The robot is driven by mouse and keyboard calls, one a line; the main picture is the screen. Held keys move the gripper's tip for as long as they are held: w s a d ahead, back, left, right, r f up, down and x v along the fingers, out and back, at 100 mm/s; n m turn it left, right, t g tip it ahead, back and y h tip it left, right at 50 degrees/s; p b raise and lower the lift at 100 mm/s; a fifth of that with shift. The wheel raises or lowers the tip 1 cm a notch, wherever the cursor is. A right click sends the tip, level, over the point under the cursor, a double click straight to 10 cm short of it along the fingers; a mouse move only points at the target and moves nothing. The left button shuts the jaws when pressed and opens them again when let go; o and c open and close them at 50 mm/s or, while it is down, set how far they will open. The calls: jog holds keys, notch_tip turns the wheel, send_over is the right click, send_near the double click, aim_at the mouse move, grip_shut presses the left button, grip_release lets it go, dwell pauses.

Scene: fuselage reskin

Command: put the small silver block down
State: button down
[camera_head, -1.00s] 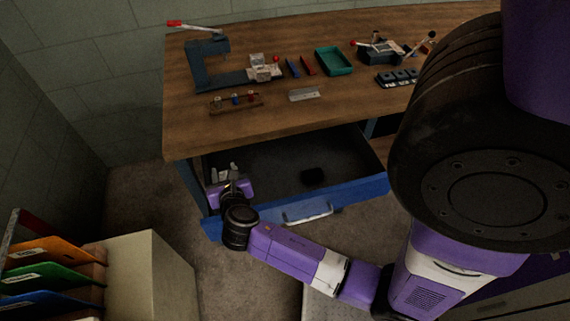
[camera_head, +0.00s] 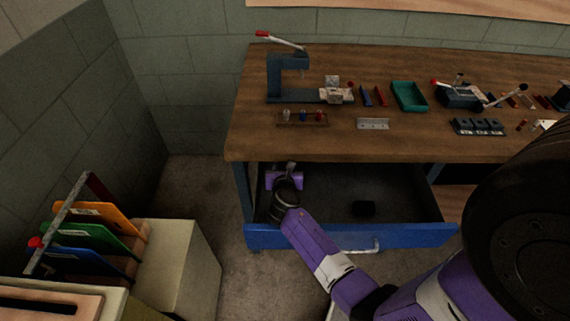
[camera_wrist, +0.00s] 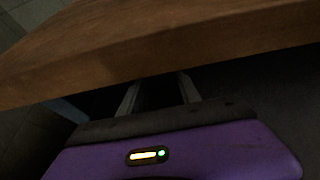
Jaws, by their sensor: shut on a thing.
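My gripper (camera_head: 290,168) reaches into the left part of the open drawer, close under the bench's front edge. In the wrist view its two pale fingers (camera_wrist: 160,92) stand apart, with a dark space between them. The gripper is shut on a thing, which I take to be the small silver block. The block itself cannot be made out in either view, hidden by the fingers or in shadow. The drawer (camera_head: 340,236) has a blue front and a dark floor. In the wrist view the wooden bench edge (camera_wrist: 160,45) crosses in front of the fingers.
On the bench stand a blue lever press (camera_head: 285,78), a wooden rack (camera_head: 302,119), a drilled silver plate (camera_head: 373,124) and a green tray (camera_head: 409,96). A folder rack (camera_head: 90,235) stands at left.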

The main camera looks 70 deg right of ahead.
jog(key=shift+f+b+x, duration=0.15)
jog(key=shift+f+x, duration=0.05)
jog(key=shift+x, duration=0.6)
jog(key=shift+f+b+x, duration=0.15)
jog(key=shift+x, duration=0.65)
jog(key=shift+a+f+b, duration=0.25)
jog(key=shift+f+b, duration=0.2)
jog(key=shift+f, duration=0.2)
